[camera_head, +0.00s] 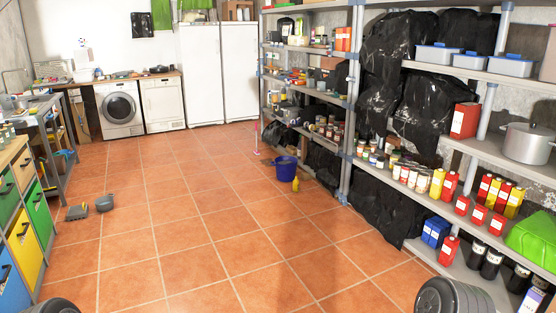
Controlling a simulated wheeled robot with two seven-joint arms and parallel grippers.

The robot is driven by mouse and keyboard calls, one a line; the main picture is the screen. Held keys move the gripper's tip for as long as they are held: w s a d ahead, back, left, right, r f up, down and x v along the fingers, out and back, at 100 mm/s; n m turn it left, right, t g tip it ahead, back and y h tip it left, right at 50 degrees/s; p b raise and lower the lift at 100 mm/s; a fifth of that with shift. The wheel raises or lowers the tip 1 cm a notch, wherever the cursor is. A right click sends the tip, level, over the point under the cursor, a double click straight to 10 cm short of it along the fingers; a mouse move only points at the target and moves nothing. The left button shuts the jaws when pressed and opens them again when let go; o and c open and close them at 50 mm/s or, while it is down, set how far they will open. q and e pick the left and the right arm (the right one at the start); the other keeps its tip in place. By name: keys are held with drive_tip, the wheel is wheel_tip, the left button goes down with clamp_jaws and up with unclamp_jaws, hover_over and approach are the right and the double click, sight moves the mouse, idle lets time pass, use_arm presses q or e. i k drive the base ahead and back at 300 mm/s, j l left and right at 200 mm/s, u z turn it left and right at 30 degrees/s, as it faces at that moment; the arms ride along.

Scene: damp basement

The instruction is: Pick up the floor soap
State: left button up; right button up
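A small yellow bottle (295,184) stands upright on the tiled floor, just right of and in front of a blue bucket (286,168). It may be the floor soap; its label is too small to read. More yellow bottles stand on the right shelves, one (437,184) among cans and red bottles. Dark rounded parts of my arms show at the bottom left and bottom right edges. Neither gripper's fingers are in view, and nothing held by them shows.
Metal shelves (352,100) with cans, boxes and black bags line the right side. Coloured drawers (24,240) and a workbench stand at left. A grey dustpan-like item (77,212) and grey pot (105,203) lie on the floor. The middle floor (200,235) is clear.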

sight(297, 182)
drive_tip(key=i+l+z, duration=0.35)
drive_tip(key=i, duration=0.65)
drive_tip(key=i+z, duration=0.35)
drive_tip(key=i, duration=0.65)
drive_tip(key=i+l+u, duration=0.2)
drive_tip(key=i, duration=0.4)
drive_tip(key=i+u, duration=0.15)
drive_tip(key=i, duration=0.45)
drive_tip(key=i+l+u, duration=0.2)
drive_tip(key=i, duration=0.35)
drive_tip(key=i+l+u, duration=0.15)
drive_tip(key=i+l, duration=0.3)
drive_tip(key=i+l+u, duration=0.2)
drive_tip(key=i+l, duration=0.2)
drive_tip(key=i, duration=0.25)
